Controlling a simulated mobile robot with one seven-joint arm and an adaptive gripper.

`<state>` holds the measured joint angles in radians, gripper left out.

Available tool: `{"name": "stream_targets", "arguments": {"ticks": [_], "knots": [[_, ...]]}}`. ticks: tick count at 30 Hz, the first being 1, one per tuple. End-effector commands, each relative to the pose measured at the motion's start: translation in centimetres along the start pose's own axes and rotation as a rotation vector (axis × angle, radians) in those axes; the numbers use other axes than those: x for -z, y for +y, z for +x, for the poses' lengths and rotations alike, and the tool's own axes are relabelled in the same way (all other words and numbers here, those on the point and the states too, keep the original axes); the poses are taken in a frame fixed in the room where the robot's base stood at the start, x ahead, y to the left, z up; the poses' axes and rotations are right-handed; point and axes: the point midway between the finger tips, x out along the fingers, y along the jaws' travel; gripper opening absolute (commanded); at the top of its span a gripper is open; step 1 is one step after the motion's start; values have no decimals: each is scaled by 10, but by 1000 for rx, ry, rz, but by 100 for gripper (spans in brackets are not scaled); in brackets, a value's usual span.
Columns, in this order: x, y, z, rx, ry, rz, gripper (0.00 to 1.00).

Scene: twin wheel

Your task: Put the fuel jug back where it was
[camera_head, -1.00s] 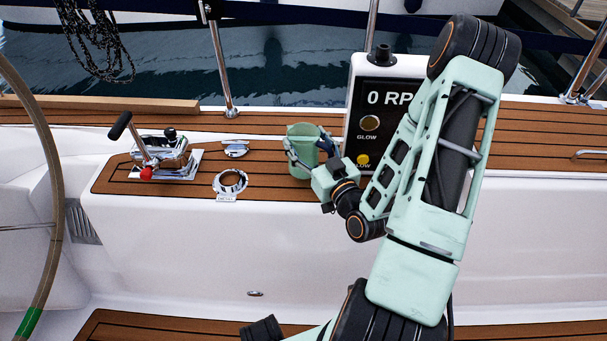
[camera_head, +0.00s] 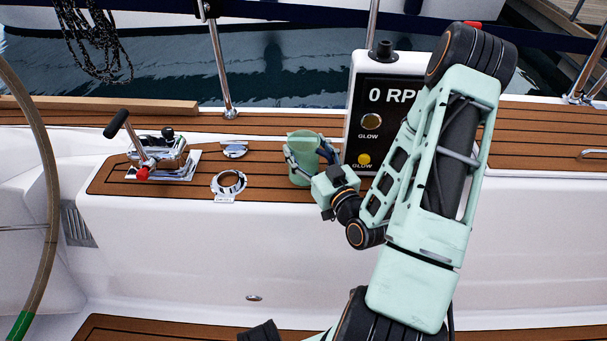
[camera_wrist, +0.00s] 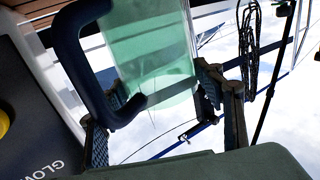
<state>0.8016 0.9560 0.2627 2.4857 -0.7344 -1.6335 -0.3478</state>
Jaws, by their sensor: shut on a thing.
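The fuel jug (camera_head: 303,172) is a pale green, translucent vessel with a dark handle, upright in the head view. It is beside the engine panel, over the teak side deck (camera_head: 262,183). I cannot tell whether its base touches the teak. My gripper (camera_head: 303,153) is shut on the jug, with a finger on either side of its body. In the wrist view the jug (camera_wrist: 150,45) fills the upper middle, and its dark handle (camera_wrist: 70,55) is at the left.
The panel (camera_head: 393,98) reading 0 RPM stands close to the jug's right. An open round metal deck fitting (camera_head: 229,182) lies left of the jug. Further left is a throttle lever (camera_head: 155,155). The teak between fitting and jug is clear.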

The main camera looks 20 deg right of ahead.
Motion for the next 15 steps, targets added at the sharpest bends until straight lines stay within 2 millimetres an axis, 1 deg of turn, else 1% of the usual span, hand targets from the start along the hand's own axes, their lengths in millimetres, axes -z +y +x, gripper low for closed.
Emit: {"name": "stream_targets", "arguments": {"ticks": [7, 8, 13, 15], "knots": [[-5, 0, 0, 0, 1, 0, 23], [-5, 0, 0, 0, 2, 0, 63], [-5, 0, 0, 0, 1, 0, 82], [-5, 0, 0, 0, 1, 0, 82]]}}
